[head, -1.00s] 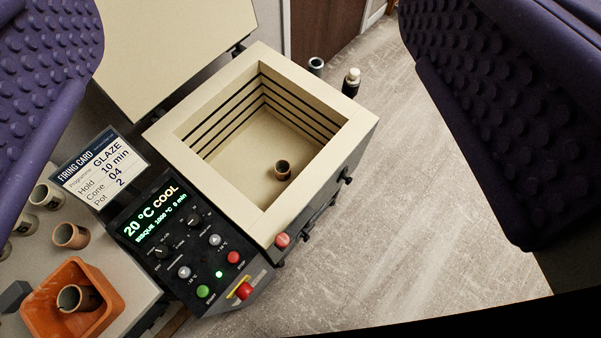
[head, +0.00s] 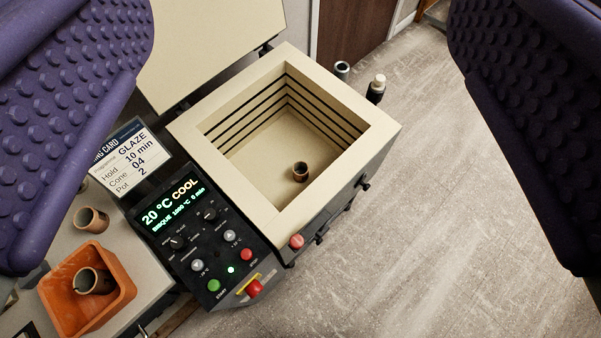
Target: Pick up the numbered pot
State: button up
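My gripper (head: 305,150) is open, its two purple studded fingers at the left and right edges of the head view with nothing between them close by. A small brown pot (head: 301,172) stands on the floor of the open cream kiln (head: 385,130). Another brown pot (head: 97,281) lies tilted in an orange tub (head: 118,310) at the lower left. A third brown pot (head: 90,220) is on the grey bench behind the tub. No number is legible on any pot. The firing card (head: 128,160) reads GLAZE, 10 min, Cone 04, Pot 2.
The kiln lid (head: 215,45) stands raised behind it. The control panel (head: 200,235) in front reads 20 °C COOL. A small grey container (head: 342,69) and a dark bottle with a pale cap (head: 376,88) stand beyond the kiln. Open floor (head: 440,220) lies to the right.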

aim_at(299, 169)
jog(key=u, duration=1.2)
jog(key=i+l+u, duration=0.1)
jog(key=l, duration=0.35)
jog(key=i+l+u, duration=0.1)
jog(key=l, duration=0.4)
jog(key=i+l+u, duration=0.1)
jog(key=l, duration=0.4)
jog(key=i+l+u, duration=0.1)
jog(key=l, duration=0.4)
jog(key=i, duration=0.1)
